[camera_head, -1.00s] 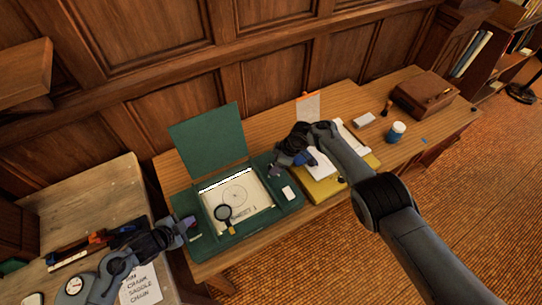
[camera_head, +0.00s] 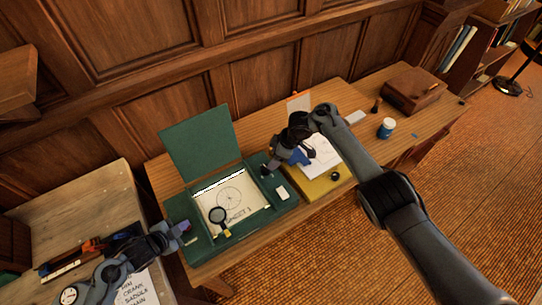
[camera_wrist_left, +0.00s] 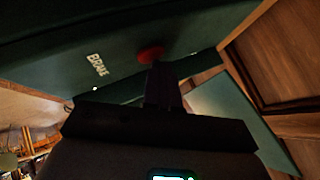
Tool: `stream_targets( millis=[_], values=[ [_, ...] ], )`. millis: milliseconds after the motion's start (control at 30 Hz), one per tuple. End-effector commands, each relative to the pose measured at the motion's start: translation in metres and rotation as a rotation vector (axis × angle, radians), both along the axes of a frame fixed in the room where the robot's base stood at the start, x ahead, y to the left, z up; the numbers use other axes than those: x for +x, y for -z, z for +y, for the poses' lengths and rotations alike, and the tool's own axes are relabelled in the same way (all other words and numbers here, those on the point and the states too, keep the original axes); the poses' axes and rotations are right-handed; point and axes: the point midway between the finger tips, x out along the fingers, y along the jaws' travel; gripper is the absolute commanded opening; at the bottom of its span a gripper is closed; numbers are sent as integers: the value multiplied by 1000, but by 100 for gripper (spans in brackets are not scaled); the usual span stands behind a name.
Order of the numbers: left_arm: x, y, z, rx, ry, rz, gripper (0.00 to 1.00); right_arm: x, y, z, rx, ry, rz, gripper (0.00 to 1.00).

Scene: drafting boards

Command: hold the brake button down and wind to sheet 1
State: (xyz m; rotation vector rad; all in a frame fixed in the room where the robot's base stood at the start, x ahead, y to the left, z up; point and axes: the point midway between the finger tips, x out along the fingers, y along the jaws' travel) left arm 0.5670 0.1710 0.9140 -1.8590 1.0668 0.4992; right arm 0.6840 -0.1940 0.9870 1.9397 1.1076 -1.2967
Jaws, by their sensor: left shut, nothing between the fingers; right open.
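The green case (camera_head: 250,226) stands open on the desk. A drawing sheet in its window reads "SHEET 1" (camera_head: 238,213), with a wheel-like drawing above. A magnifying glass (camera_head: 217,215) lies over the sheet's left side. My left gripper (camera_head: 184,229) is shut and empty at the case's left edge. In the left wrist view its fingertips (camera_wrist_left: 153,65) are at the red brake button (camera_wrist_left: 150,53), beside the word "BRAKE" (camera_wrist_left: 97,64); whether the button is pressed down I cannot tell. No crank is clearly visible there.
The green lid (camera_head: 200,143) stands up behind the case. To the right are a yellow pad (camera_head: 322,187) with papers, a blue jar (camera_head: 386,128) and a brown box (camera_head: 411,92). A lower wooden table (camera_head: 90,210) with tools stands at left.

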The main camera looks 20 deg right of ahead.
Motion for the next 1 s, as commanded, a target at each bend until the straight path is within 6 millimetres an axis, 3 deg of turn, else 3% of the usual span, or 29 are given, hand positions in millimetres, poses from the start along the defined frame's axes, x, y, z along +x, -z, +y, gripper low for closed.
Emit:
stream_targets(
  millis=[500, 1000],
  values=[
    [-1, -18, 0, 1, 1, 2, 0, 0, -20, 0, 0, 0, 0, 66],
    [-1, -22, 0, 0, 0, 0, 0, 0, -23, 0, 1, 0, -1, 66]
  ],
)
